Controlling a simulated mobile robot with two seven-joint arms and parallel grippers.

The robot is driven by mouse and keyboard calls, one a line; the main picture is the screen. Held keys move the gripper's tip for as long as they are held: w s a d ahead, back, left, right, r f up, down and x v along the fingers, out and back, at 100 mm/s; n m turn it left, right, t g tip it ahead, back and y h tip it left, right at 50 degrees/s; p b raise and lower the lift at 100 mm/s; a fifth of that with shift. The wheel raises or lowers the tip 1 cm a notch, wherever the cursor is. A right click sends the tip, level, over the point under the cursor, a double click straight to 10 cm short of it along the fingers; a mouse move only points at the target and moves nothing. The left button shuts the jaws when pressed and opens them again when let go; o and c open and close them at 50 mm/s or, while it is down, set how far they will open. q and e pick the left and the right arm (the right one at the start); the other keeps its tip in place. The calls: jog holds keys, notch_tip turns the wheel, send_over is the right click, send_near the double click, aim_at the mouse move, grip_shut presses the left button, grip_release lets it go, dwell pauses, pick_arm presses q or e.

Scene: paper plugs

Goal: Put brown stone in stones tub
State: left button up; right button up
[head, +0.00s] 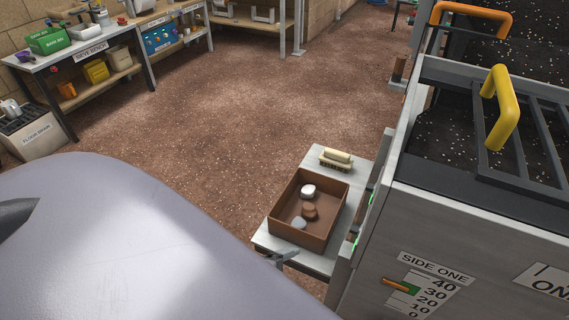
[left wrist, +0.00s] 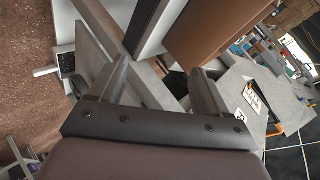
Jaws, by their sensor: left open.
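A brown stone (head: 309,211) lies inside an open brown tray (head: 330,227), between a white stone (head: 308,190) and a grey stone (head: 299,223). No tub with a readable stones label shows. My left gripper (head: 284,258) is just outside the near side of the tray, at the near edge of the small table. In the left wrist view its two fingers (left wrist: 160,85) are apart with nothing held between them. A brown wall, apparently the tray's side, is close beyond them; no stone shows there. My right gripper is not in view.
The tray stands on a small grey table (head: 325,160) with a brush (head: 336,159) behind it. A tall grey machine (head: 450,225) with a yellow handle (head: 500,105) stands close on the right. A workbench (head: 100,42) with bins is far left. Open floor lies between.

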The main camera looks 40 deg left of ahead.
pick_arm(q)
jog(key=s+n, duration=0.1)
jog(key=n, duration=0.2)
jog(key=s+d+f+n, duration=0.1)
jog(key=n, duration=0.3)
jog(key=s+n+h, duration=0.1)
jog(key=n, duration=0.2)
jog(key=shift+d+f+n, duration=0.15)
jog(key=shift+f+n, duration=0.15)
jog(key=shift+n, duration=0.1)
dwell(0.5)
jog(key=c, duration=0.6)
jog(key=shift+s, duration=0.15)
jog(key=shift+c, duration=0.2)
